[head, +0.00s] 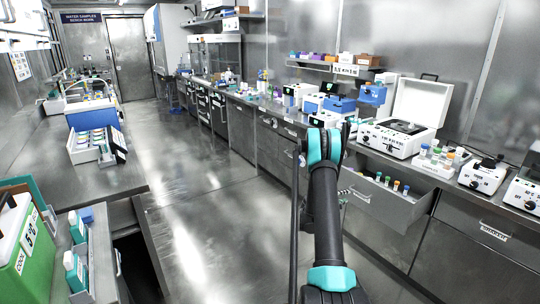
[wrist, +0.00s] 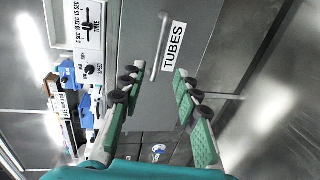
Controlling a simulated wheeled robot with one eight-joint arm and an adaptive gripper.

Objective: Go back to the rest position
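My gripper (wrist: 158,78) is open and empty in the wrist view, its two green-padded fingers well apart. Ahead of the fingertips is a grey drawer front with a "TUBES" label (wrist: 174,46) and a bar handle (wrist: 160,36). The handle lies beyond the tips, not between the pads. In the head view my arm stretches forward to the bench and hides most of the gripper. The drawer (head: 405,212) there stands pulled open, with several colour-capped tubes (head: 387,182) inside.
A white centrifuge with its lid up (head: 395,137) and a tube rack (head: 428,162) stand on the right bench above the drawer. A green box (head: 35,245) and bottles are at lower left. The aisle floor (head: 200,210) left of my arm is clear.

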